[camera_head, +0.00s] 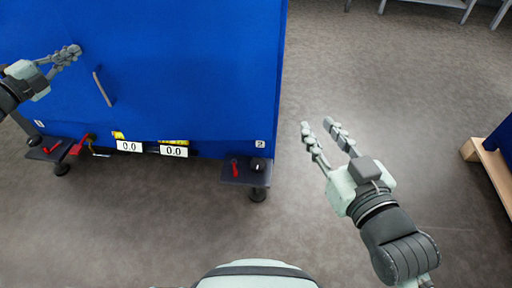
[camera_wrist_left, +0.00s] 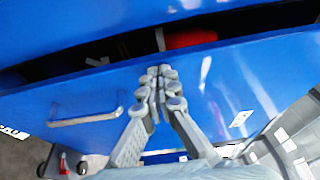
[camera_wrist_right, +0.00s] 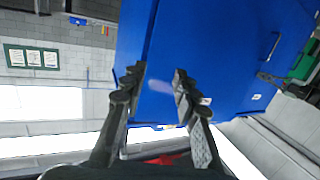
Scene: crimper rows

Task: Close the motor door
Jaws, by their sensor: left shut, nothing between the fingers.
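The blue motor door (camera_head: 170,80) with a grey bar handle (camera_head: 103,88) fills the upper left of the head view. In the left wrist view the blue panel (camera_wrist_left: 75,95) with its handle (camera_wrist_left: 85,119) lies below a dark gap, with a red part (camera_wrist_left: 190,38) visible inside. My left gripper (camera_head: 72,52) is shut and empty, at the panel left of the handle. In the left wrist view its fingertips (camera_wrist_left: 158,75) overlap the panel near the gap; contact is unclear. My right gripper (camera_head: 318,124) is open and empty, over the floor right of the machine.
Two displays reading 0.0 (camera_head: 129,146) sit under the blue panel. Machine feet with red levers (camera_head: 235,169) stick out at the bottom corners. A wooden pallet (camera_head: 490,168) with a blue object is at the right edge. The floor (camera_head: 390,80) between is clear.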

